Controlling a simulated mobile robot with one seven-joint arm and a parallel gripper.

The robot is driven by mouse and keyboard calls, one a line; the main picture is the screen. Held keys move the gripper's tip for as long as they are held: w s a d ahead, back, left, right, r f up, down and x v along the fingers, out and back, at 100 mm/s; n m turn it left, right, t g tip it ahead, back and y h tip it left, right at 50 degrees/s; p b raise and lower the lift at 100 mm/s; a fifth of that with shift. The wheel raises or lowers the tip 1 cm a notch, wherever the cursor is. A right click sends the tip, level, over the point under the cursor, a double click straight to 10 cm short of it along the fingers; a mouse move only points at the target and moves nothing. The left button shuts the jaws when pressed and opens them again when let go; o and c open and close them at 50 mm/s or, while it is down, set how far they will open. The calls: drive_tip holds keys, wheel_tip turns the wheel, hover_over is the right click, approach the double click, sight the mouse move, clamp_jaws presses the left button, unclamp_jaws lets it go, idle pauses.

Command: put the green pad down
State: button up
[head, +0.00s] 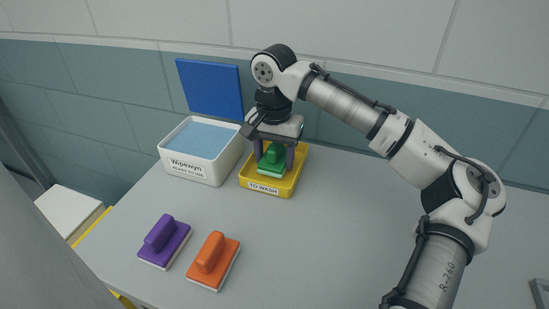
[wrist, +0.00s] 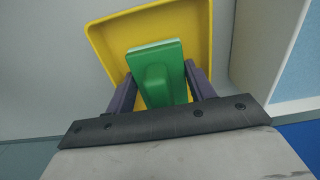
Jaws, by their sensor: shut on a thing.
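The green pad (head: 271,161) has a raised grip and a pale underside. My gripper (head: 276,154) is shut on the pad's grip, with one finger on each side. In the wrist view the green pad (wrist: 157,75) is between my gripper's two dark fingers (wrist: 160,88). The pad is over or inside the yellow tray (head: 258,189), which is labelled "TO WASH". I cannot tell whether the pad touches the tray's floor. The yellow tray (wrist: 104,44) also shows behind the pad in the wrist view.
A white tub (head: 203,172) labelled "Wipewyn", with blue contents, stands left of the tray. A purple pad (head: 165,243) and an orange pad (head: 213,262) lie at the front left. A blue panel (head: 211,88) is at the wall. The grey counter (head: 335,235) is clear at centre right.

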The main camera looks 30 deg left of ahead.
sight(274, 145)
drive_tip(key=shift+f, duration=0.55)
drive_tip(key=shift+f, duration=0.15)
drive_tip(key=o, duration=1)
wheel_tip(274, 145, up, 12)
drive_tip(key=shift+r, duration=0.15)
